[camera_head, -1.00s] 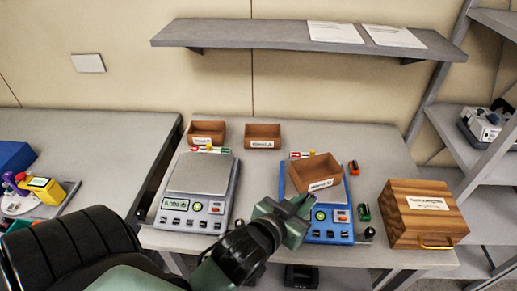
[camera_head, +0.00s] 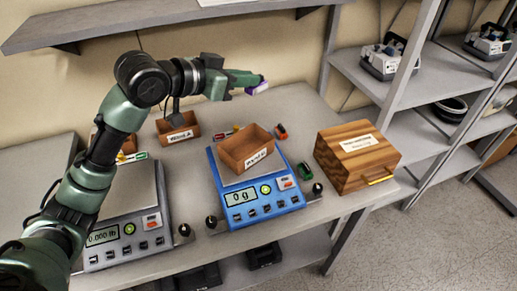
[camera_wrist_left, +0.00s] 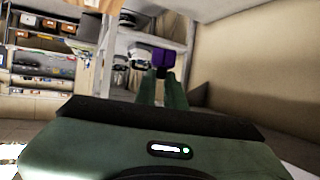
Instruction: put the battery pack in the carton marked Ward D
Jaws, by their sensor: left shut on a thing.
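My left gripper (camera_head: 246,80) is shut on a small purple block (camera_head: 257,88), held in the air above the back of the table. The block also shows between the fingers in the left wrist view (camera_wrist_left: 163,57). I cannot tell for sure that it is the battery pack. Another brown carton (camera_head: 178,131) stands at the back of the table; a third behind my arm is mostly hidden. Their labels are too small to read surely. My right gripper is out of view.
A grey scale (camera_head: 128,220) stands left of the blue one. A wooden box (camera_head: 352,160) with a gold handle stands at the right. Small red-black (camera_head: 281,131) and green-black (camera_head: 283,182) items lie near the blue scale. A wall shelf (camera_head: 130,22) hangs above the table.

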